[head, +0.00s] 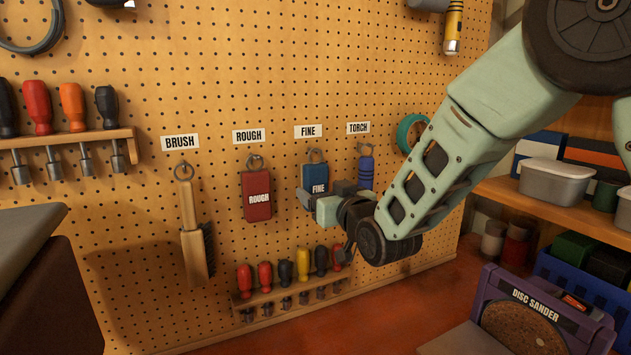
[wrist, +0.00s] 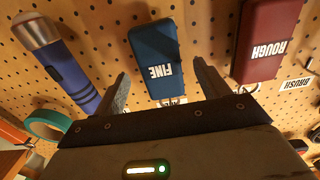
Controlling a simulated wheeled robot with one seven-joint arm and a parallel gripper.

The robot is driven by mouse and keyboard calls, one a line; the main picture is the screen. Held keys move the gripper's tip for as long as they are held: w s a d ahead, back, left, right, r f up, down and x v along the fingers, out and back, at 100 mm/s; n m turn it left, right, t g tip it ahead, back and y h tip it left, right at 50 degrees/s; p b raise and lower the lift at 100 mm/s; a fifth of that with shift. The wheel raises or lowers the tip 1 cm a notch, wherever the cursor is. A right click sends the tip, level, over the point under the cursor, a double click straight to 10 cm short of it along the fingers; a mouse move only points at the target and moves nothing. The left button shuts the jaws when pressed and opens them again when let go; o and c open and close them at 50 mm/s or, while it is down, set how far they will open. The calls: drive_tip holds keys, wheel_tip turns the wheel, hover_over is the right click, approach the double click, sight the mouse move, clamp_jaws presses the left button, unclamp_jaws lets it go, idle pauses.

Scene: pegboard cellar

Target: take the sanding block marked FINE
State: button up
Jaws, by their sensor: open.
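The blue sanding block marked FINE (head: 315,173) hangs from a ring on a hook under the FINE label (head: 308,131). In the wrist view the block (wrist: 152,48) appears upside down, between the two fingers. My gripper (head: 324,193) is open at the block's lower part, one finger at its left and one at its right in the head view. The wrist view also shows my gripper (wrist: 160,72) with gaps beside the block. I cannot tell how far the fingers reach along its sides. My gripper hides part of its lower end in the head view.
A red block marked ROUGH (head: 256,195) hangs to the left, and a blue torch (head: 365,170) close on the right. A brush (head: 192,232) hangs further left. A rack of several screwdrivers (head: 292,295) is below. A disc sander (head: 535,315) stands at lower right.

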sight(319, 186)
drive_tip(key=p+x, duration=0.2)
drive_tip(key=x, duration=0.1)
drive_tip(key=shift+w+a+r, duration=0.1)
drive_tip(key=shift+w+r, duration=0.1)
drive_tip(key=shift+w+a+f, duration=0.15)
drive_tip(key=shift+w, duration=0.2)
drive_tip(key=c, duration=1.1)
drive_tip(key=shift+r+b, duration=0.5)
drive_tip(key=shift+r, duration=0.1)
drive_tip(key=b+v, duration=0.4)
drive_tip(key=v, duration=0.5)
drive_tip(key=b+v, duration=0.3)
drive_tip(key=v, duration=0.6)
drive_tip(key=shift+r+b, duration=0.2)
drive_tip(key=shift+b, duration=0.2)
drive_tip(key=shift+o, duration=0.4)
